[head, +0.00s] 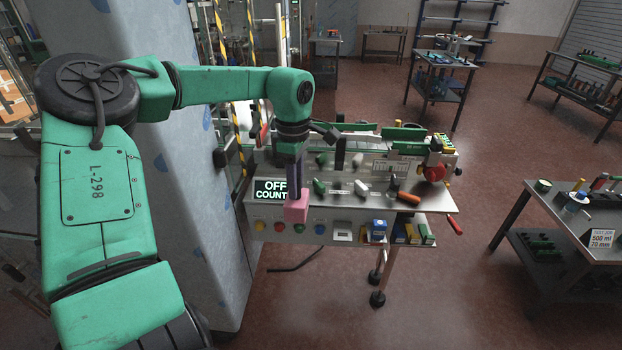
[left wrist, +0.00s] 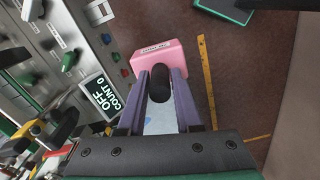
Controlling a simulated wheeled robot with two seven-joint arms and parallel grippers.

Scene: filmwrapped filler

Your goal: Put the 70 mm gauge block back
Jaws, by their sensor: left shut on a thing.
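A pink block (head: 296,208) with a small white label hangs below my left gripper (head: 298,188), in front of the workbench's front edge. In the left wrist view the pink block (left wrist: 158,59) has a dark rounded grip (left wrist: 161,82). The purple fingers of my left gripper (left wrist: 162,78) are shut on that grip. The label is too small to read, so I cannot confirm it is the 70 mm gauge block. My right gripper is not in view.
The workbench (head: 425,198) carries several coloured handled pieces, an "OFF COUNT 0" display (head: 272,190) and front buttons. A side table (head: 540,262) at right has a card (head: 601,238) reading 500 ml, 70 mm. A pale column (head: 190,150) stands left. Open floor lies front right.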

